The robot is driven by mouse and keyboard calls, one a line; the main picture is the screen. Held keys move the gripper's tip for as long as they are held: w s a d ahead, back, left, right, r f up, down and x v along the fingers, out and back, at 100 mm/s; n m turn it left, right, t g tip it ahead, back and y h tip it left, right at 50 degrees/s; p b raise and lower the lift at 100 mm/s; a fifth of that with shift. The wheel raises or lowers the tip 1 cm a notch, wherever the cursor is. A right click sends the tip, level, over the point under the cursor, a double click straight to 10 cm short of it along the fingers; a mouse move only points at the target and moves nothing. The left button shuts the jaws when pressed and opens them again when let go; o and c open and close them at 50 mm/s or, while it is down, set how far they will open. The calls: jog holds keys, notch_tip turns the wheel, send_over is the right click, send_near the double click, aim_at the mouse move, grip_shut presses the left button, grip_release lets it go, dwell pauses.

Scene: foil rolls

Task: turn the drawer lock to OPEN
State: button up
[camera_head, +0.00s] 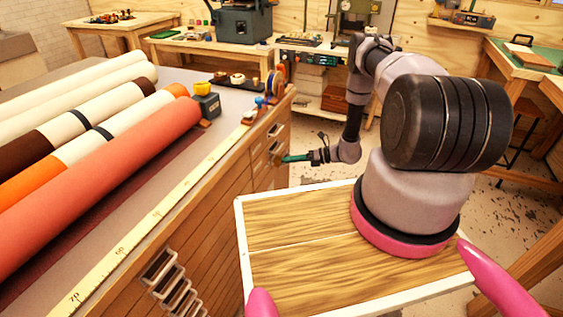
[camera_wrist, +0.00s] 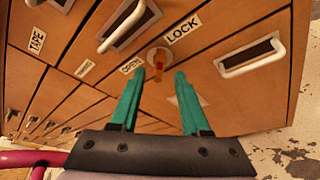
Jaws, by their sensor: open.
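The drawer lock (camera_wrist: 158,60) shows in the wrist view as a round pale disc with an orange-brown key or knob on it. It sits between an OPEN label (camera_wrist: 132,66) on its left and a LOCK label (camera_wrist: 182,28) on its upper right. The orange part looks roughly upright in the picture; which label it points to I cannot tell. My gripper (camera_wrist: 154,74) is open, its two teal fingers below the lock in the picture, apparently empty. In the head view my gripper (camera_head: 284,159) is beside the cabinet's drawer front.
The wooden cabinet (camera_head: 213,190) has drawers with white handles (camera_wrist: 122,25) close around the lock. Its top holds several foil rolls (camera_head: 105,180) and a yellow ruler (camera_head: 140,226). Open floor lies right of the cabinet.

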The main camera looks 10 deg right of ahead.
aim_at(277, 161)
jog(key=shift+x, duration=1.9)
jog(key=shift+a, duration=0.1)
grip_shut()
